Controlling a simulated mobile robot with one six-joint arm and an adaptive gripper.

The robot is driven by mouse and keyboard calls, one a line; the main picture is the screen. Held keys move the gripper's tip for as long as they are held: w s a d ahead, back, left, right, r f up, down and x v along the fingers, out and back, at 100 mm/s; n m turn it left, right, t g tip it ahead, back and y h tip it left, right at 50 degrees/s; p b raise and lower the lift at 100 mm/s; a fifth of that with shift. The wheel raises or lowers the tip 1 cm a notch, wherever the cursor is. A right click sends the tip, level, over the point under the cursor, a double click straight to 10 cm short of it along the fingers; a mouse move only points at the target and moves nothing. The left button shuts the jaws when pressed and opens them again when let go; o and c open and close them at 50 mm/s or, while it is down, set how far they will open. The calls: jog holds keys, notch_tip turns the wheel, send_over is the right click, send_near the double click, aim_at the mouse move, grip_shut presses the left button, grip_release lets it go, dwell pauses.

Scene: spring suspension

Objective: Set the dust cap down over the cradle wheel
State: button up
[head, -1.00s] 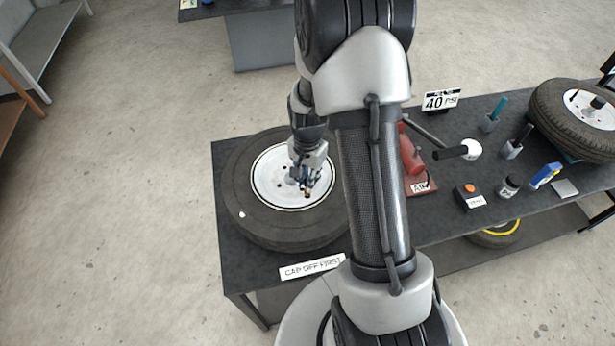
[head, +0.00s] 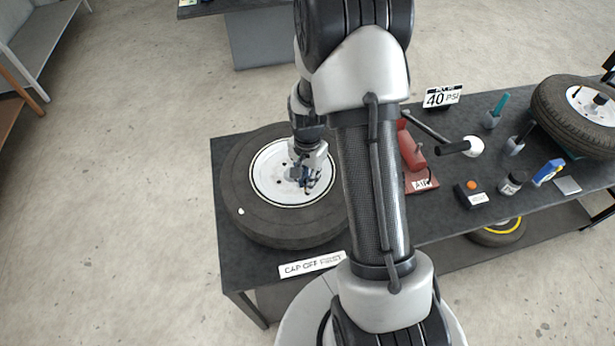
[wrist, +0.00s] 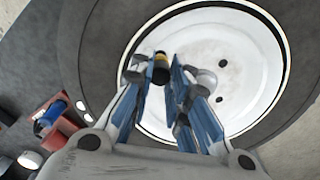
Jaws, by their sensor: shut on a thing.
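A wheel with a black tyre (head: 245,220) and white rim (head: 268,178) lies flat on the left end of the dark bench; its rim also shows in the wrist view (wrist: 255,60). My gripper (head: 307,182) is over the right half of this rim. In the wrist view, my gripper (wrist: 162,85) is shut on a small dark piece with a yellow band, which I take as the dust cap (wrist: 160,68). The gap between the cap and the wheel cannot be judged. My fingers hide part of the rim.
A "CAP OFF FIRST" sign (head: 311,264) lies at the bench's front edge. Right of my arm are a red "AIR" unit (head: 411,155), a black-handled tool (head: 455,149), a "40 PSI" sign (head: 442,96) and several small items. Another wheel (head: 560,115) lies at the far right.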

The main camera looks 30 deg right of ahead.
jog(key=shift+f, duration=0.2)
jog(key=o, duration=0.9)
jog(key=shift+c, duration=0.2)
jog(key=shift+r+p, duration=2.3)
jog(key=shift+r, duration=1.25)
